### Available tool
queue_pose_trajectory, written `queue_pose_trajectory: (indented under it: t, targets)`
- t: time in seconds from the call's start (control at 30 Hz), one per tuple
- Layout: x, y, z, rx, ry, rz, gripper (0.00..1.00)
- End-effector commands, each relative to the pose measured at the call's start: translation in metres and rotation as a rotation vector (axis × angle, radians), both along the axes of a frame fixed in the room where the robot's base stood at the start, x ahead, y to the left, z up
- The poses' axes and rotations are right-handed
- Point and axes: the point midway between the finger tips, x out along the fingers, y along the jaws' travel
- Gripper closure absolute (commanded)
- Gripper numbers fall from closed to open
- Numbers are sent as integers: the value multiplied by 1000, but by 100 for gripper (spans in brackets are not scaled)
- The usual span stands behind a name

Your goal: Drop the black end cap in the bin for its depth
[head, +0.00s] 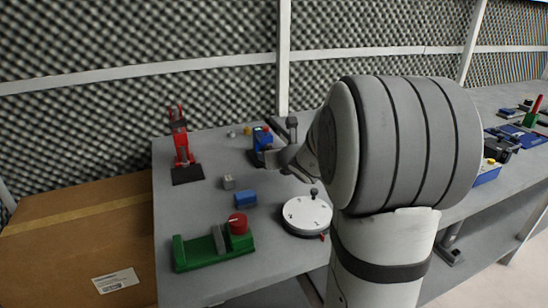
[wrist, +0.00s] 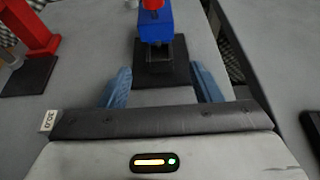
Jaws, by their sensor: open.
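My gripper (wrist: 161,87) is open in the wrist view, its two blue fingertips wide apart with nothing between them. A blue device with a red top (wrist: 154,25) stands on a black base just beyond the fingertips, roughly centred between them. In the head view the same blue device (head: 263,139) is at the back of the table, with the end of my arm close to its right and front. I cannot make out the black end cap in either view. No bin can be told for certain; a blue tray (head: 488,174) shows at the right, partly behind my arm.
A red clamp (head: 182,147) on a black base stands at the back left. A green fixture with a red knob (head: 215,248), a white dial (head: 306,215), a blue block (head: 245,198) and a grey block (head: 228,182) lie nearer. A cardboard box (head: 80,240) stands left of the table.

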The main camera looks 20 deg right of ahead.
Motion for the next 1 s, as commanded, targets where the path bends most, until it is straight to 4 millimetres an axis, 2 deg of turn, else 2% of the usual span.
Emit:
queue_pose_trajectory:
  t: [0.23,0.5,0.7,1.0]
  targets:
    - [9,0,-6,-1,2,3,42]
    - [47,0,-22,-1,2,3,42]
    - [67,0,-28,-2,0,2,42]
    - [72,-1,-30,-3,0,1,42]
